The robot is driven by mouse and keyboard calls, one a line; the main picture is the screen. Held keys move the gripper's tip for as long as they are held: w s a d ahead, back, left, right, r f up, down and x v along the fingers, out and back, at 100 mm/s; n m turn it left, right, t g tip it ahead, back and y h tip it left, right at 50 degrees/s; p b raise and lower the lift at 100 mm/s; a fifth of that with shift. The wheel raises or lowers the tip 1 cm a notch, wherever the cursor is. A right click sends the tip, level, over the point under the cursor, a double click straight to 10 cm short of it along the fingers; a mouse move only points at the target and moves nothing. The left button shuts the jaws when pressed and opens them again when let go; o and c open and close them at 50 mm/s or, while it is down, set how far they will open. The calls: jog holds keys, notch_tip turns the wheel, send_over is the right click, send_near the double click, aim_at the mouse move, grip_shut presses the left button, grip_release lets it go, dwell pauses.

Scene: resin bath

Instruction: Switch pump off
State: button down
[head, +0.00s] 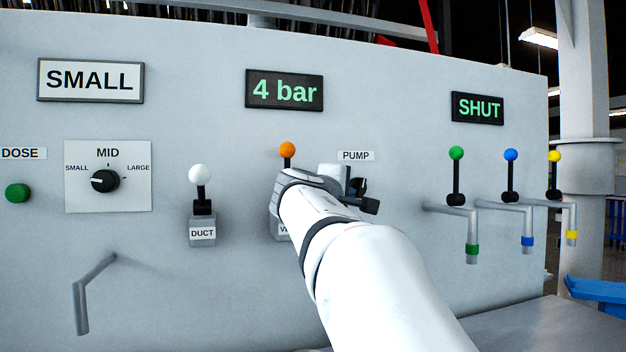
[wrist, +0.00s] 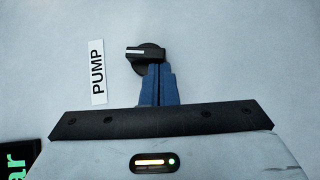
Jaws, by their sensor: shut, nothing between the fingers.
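The black pump knob (wrist: 148,53) is on the grey wall beside the PUMP label (wrist: 97,72) in the wrist view. A white line on its bar points toward the label. My gripper (wrist: 159,68) is shut and empty, its blue fingers side by side with their tips at the knob's lower edge. I cannot tell whether they touch it. In the head view the PUMP label (head: 356,155) is clear, but my white arm and gripper cover much of the area below it.
A "4 bar" display (head: 285,91) is above an orange-topped lever (head: 287,150), partly behind my arm. A white-topped DUCT lever (head: 200,176) and a MID dial (head: 105,180) are to the left. Green, blue and yellow levers with pipes stand to the right under a SHUT display (head: 478,108).

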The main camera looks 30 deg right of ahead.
jog(key=shift+s+d, duration=0.1)
jog(key=v, duration=0.7)
jog(key=shift+s+a, duration=0.2)
jog(key=shift+a, duration=0.2)
